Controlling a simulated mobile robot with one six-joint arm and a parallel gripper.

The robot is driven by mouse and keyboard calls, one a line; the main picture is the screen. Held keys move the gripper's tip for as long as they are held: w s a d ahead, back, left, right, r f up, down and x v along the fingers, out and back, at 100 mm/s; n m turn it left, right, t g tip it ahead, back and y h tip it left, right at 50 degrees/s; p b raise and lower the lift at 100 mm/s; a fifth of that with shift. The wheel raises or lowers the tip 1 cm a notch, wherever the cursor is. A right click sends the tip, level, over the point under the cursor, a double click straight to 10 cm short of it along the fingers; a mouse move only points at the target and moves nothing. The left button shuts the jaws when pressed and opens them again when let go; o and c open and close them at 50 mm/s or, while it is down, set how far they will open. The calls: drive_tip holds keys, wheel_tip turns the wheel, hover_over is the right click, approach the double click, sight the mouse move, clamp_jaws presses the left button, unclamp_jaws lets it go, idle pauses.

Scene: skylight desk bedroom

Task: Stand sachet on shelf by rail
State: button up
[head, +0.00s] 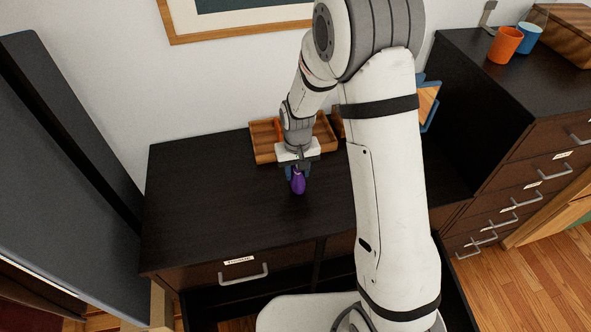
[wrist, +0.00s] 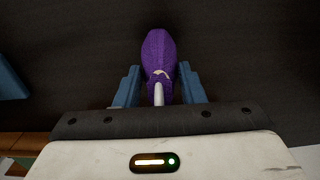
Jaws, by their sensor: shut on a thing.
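The sachet (head: 298,183) is a small plump purple bag above the dark desk top (head: 200,190), just in front of the wooden tray. In the wrist view the sachet (wrist: 159,50) points away from me, with a pale tie and a white neck toward my palm. My gripper (head: 297,171) has blue fingers, one on each side of the sachet's neck end, and is shut on it. I cannot tell whether the sachet touches the desk. No shelf or rail can be made out for certain; my arm hides part of the desk's right side.
A wooden tray (head: 262,143) stands at the back of the desk. A blue-edged wooden piece (head: 428,103) shows partly behind my arm. An orange cup (head: 505,45) and a blue cup (head: 530,38) stand on the higher cabinet at right. The desk's left side is clear.

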drive_tip(key=o, duration=0.5)
drive_tip(key=shift+f, duration=0.2)
drive_tip(key=o, duration=0.5)
drive_tip(key=shift+r, duration=0.1)
